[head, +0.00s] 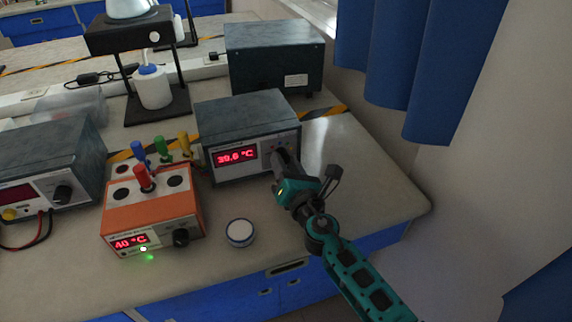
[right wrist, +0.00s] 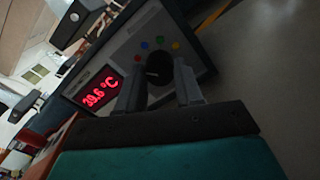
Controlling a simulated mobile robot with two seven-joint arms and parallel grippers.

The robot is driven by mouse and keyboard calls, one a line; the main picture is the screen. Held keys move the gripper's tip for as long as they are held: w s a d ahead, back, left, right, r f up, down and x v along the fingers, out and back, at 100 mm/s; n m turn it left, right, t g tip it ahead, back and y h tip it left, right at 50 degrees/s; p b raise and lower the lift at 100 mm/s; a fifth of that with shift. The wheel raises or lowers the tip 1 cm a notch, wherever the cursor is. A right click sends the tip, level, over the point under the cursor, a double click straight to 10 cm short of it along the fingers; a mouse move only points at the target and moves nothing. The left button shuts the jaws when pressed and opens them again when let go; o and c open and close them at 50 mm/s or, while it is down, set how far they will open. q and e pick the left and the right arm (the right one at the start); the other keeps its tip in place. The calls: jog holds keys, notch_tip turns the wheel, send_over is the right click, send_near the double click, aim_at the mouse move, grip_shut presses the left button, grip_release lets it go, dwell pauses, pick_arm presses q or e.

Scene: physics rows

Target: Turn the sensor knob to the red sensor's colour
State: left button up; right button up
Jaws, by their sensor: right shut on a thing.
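The sensor knob (right wrist: 159,68) is a black dial on the front of a grey box (head: 246,128) with a red display reading about 39.6 °C. Coloured dots (right wrist: 160,41) in red, green, blue and yellow lie in an arc by the knob. My right gripper (head: 283,160) is shut on the knob, with a finger on either side in the right wrist view. I cannot tell which dot the knob points to. The red sensor (head: 144,180) stands upright in the top of an orange box (head: 155,215). My left gripper is not in view.
Blue (head: 138,151), green (head: 161,148) and yellow (head: 184,143) sensors stand behind the orange box. A small round white-topped container (head: 240,232) sits near the front edge. Another grey instrument (head: 50,165) stands at left. The bench (head: 370,180) is clear at right.

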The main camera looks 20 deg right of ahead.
dwell(0.3)
jog(key=o, duration=1)
jog(key=shift+o, duration=0.2)
jog(key=s, duration=0.6)
jog(key=s+b, duration=0.1)
jog(key=s, duration=0.4)
jog(key=shift+s+d+f, duration=0.1)
jog(key=shift+s+d, duration=0.1)
jog(key=shift+s, duration=0.15)
jog(key=shift+s+b, duration=0.3)
jog(key=shift+s, duration=0.35)
